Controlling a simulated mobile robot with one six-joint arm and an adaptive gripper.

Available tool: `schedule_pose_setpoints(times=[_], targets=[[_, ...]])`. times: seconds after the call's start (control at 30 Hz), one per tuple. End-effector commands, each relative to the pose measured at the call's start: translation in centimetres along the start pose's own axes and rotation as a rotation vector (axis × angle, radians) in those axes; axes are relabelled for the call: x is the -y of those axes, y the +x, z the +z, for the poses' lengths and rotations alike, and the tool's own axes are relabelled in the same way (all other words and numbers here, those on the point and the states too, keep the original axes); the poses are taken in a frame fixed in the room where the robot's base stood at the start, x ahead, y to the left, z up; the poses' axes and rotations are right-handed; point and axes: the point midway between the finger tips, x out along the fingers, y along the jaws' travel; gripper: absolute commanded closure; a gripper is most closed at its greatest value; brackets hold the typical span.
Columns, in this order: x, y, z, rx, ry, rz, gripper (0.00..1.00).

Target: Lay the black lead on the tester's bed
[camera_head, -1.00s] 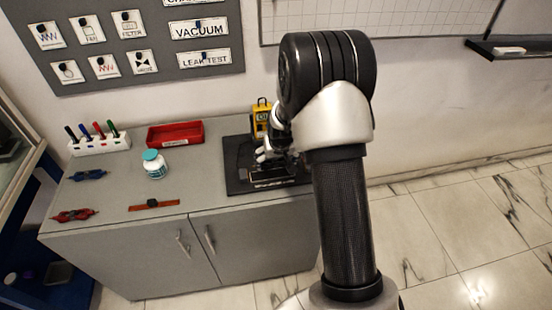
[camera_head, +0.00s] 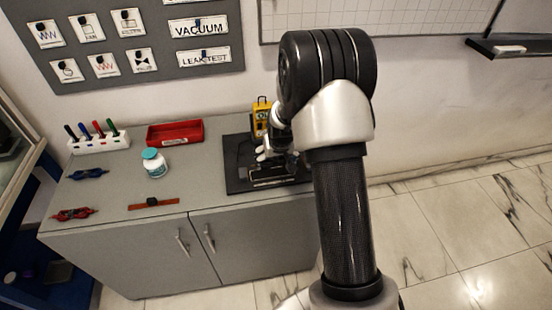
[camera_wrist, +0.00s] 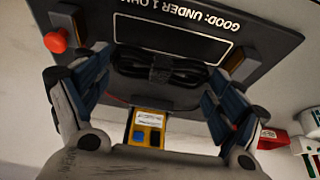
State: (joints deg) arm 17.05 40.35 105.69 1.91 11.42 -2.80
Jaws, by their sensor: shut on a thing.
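The black lead (camera_wrist: 160,70) is a bundled coil between my two fingers in the wrist view. My gripper (camera_wrist: 158,92) is shut on it, one finger at each side. The tester is a dark board (camera_head: 238,178) at the cabinet's right end with a yellow meter (camera_head: 262,110) at its back. Its bed (camera_wrist: 180,38) is a white-outlined dark rectangle beside the "GOOD: UNDER 1 OHM" print. The lead overlaps the bed's near outline in the wrist view; I cannot tell whether it touches. In the head view my gripper (camera_head: 266,155) is over the board, partly hidden by my arm.
A red tray (camera_head: 175,141), a marker holder (camera_head: 100,143) and a white bottle with a teal cap (camera_head: 154,169) stand left of the tester. Blue (camera_head: 88,174) and red leads (camera_head: 73,214) and an orange strip (camera_head: 153,204) lie farther left. A red knob (camera_wrist: 55,40) is on the board.

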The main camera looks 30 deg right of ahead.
Motion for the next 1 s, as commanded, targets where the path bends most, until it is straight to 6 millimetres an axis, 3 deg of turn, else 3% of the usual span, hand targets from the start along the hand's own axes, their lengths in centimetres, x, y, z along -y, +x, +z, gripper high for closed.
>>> schedule_pose_setpoints(times=[1.0], targets=[[0.0, 3.0, 1.2, 0.0, 0.0, 0.0, 0.4]])
